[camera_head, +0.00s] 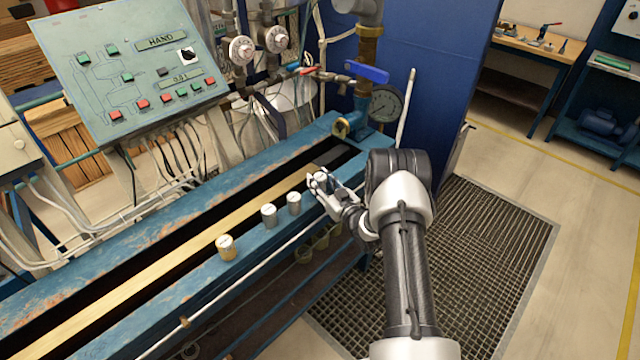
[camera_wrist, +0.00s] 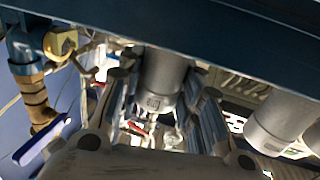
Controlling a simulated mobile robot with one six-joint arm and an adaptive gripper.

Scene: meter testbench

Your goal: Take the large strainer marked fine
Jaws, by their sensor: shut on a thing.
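A grey metal cylinder with a pale top, apparently a strainer (camera_head: 321,177), is between the fingers of my gripper (camera_head: 316,186), at the right end of a row on the blue bench. In the wrist view the fingers close on both sides of this grey strainer (camera_wrist: 164,80). A small mark shows on its side, but I cannot read it. I cannot tell whether it still touches the bench.
The blue bench (camera_head: 80,335) has a long dark trough with a yellowish bar. A pipe with a blue-handled valve (camera_head: 367,72) and a gauge (camera_head: 385,104) stand at its far end. A control panel (camera_head: 130,70) is behind. Another grey cylinder (camera_wrist: 280,122) is close beside my gripper.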

